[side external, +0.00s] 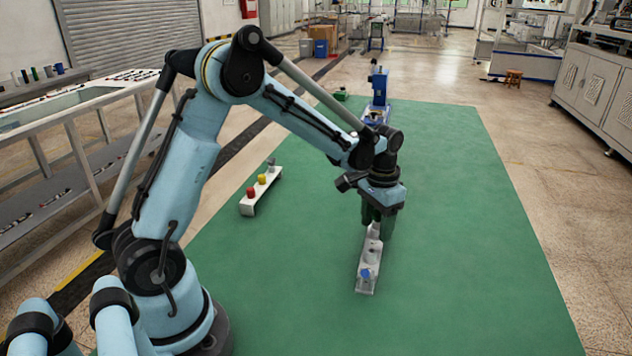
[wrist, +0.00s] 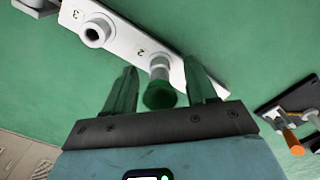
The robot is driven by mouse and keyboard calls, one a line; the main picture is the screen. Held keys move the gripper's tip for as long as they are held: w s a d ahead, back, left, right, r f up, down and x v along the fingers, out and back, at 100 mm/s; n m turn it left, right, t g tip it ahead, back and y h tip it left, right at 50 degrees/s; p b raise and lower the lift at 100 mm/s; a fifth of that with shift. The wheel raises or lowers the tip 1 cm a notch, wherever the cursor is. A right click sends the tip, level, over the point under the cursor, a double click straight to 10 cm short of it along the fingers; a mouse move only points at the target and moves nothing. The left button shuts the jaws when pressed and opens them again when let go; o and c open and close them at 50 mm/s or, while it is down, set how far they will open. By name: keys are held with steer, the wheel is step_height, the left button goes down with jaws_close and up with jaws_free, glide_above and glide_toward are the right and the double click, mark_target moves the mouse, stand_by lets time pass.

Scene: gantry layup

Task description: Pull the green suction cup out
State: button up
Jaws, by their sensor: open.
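The green suction cup (wrist: 160,96) shows in the wrist view with its grey stem reaching to the spot marked 2 on a white holder (wrist: 122,28). My gripper (wrist: 161,70) is open, with one dark green finger on each side of the cup and visible gaps between. In the side view, my gripper (side external: 379,222) points down over the holder (side external: 366,288) on the green mat, and the green cup cannot be made out there. A blue piece (side external: 366,273) sits at the holder's near end.
A white stand (side external: 247,208) with red, yellow and grey pieces is to the left. A blue device (side external: 378,88) stands at the mat's far end. In the wrist view, a dark item with an orange part (wrist: 292,141) lies at right. The mat (side external: 470,260) is clear to the right.

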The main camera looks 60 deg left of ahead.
mark_target(378, 213)
steer(key=shift+f, duration=0.1)
jaws_close()
stand_by(0.5)
steer(key=shift+r, duration=1.75)
stand_by(0.3)
steer(key=shift+r, duration=1.7)
